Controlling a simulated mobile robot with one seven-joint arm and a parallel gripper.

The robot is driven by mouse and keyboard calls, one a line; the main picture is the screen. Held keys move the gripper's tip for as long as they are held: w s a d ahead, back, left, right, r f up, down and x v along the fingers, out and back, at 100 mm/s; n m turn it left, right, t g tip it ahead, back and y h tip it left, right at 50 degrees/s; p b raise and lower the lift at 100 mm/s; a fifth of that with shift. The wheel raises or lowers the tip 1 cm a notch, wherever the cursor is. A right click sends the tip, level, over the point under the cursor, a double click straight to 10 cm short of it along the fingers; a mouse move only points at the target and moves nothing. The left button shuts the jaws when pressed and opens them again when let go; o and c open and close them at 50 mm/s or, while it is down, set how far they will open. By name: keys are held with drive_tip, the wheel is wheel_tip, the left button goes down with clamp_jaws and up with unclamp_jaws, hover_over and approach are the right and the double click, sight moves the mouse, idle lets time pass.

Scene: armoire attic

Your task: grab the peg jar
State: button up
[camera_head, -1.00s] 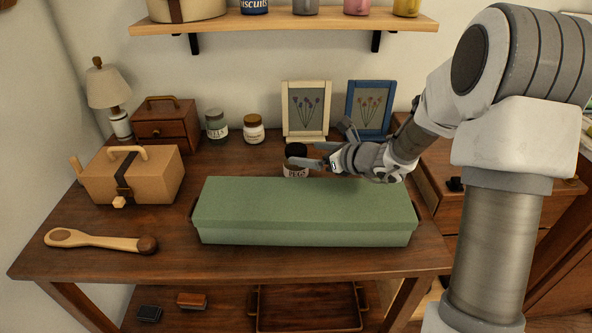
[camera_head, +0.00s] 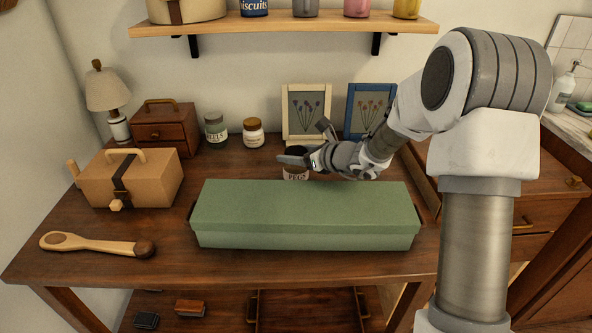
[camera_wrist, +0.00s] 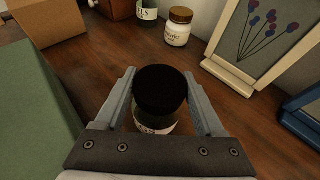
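The peg jar (camera_head: 296,174) has a dark lid and a label reading PEGS. It stands on the table behind the long green box, partly hidden by my gripper in the head view. My gripper (camera_head: 303,143) is at the jar, with its fingers apart. In the wrist view, the jar's black lid (camera_wrist: 160,91) sits between the two fingers, one on each side. Narrow gaps seem to show beside the lid; I cannot tell whether either finger touches the jar.
The green box (camera_head: 305,215) lies just in front of the jar. Two framed flower pictures (camera_head: 306,112) (camera_head: 368,110) stand behind. Two other jars (camera_head: 216,130) (camera_head: 253,133) stand back left. A tan case (camera_head: 135,180) and a wooden spoon (camera_head: 95,244) are at left.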

clamp_jaws()
drive_tip(key=shift+r, duration=0.1)
